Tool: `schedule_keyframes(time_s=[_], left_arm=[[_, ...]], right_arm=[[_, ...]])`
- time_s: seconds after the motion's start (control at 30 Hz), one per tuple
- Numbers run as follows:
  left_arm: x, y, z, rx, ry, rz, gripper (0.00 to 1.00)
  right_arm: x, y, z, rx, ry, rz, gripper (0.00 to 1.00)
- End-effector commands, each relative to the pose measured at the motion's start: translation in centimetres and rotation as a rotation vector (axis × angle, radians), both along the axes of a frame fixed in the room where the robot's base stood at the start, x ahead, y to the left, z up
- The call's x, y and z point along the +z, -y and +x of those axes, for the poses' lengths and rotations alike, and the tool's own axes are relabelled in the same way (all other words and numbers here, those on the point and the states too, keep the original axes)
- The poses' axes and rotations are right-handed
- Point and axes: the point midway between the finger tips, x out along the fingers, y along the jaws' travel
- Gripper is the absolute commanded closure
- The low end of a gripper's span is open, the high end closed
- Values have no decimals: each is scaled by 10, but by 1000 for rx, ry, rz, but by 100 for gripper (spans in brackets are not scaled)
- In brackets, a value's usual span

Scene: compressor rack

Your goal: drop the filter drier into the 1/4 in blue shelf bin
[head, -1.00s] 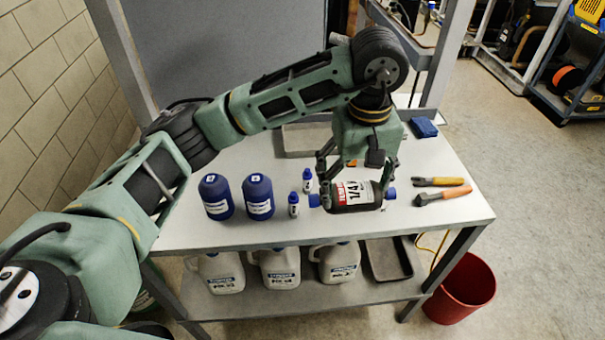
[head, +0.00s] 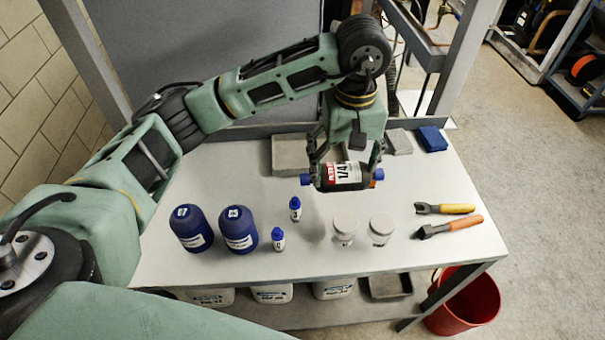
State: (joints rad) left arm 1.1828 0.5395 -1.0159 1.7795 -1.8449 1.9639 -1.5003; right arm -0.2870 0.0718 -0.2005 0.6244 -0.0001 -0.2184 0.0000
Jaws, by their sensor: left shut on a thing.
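The filter drier (head: 342,174) is a dark cylinder with blue end caps and a white and red label reading 1/4. My left gripper (head: 340,165) is shut on it, with a finger on either side, and holds it level above the white table. A shadow lies on the table below it. My right gripper is not in view. I cannot see a blue shelf bin marked 1/4 in.
On the white table (head: 190,268) stand two blue bottles (head: 239,230), two small blue-capped bottles (head: 295,209), two white-lidded jars (head: 381,229), a grey tray (head: 288,154), a blue cloth (head: 432,139) and orange-handled tools (head: 452,227). A red bucket (head: 468,300) stands on the floor at right.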

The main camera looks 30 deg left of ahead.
Motion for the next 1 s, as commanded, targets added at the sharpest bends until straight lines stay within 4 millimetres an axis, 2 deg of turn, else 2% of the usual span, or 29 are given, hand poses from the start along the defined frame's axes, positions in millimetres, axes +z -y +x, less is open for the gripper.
schedule_keyframes(time_s=[0.03,0.2,0.3,0.4,0.57,0.7,0.83,1.0], left_arm=[[-3,-14,1,7,-3,2,62],[-26,-52,4,7,-3,2,62],[-38,-70,5,5,-1,2,62],[-46,-81,7,4,-1,-1,62],[-54,-88,8,1,0,0,62],[-73,-87,7,0,-3,-1,62],[-88,-87,8,0,0,-1,62],[-91,-87,8,0,4,0,62]], right_arm=[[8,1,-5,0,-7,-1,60],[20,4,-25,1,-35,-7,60],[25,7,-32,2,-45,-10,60],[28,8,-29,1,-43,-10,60],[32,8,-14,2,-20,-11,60],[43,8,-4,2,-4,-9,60],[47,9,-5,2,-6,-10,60],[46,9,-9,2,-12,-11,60]])
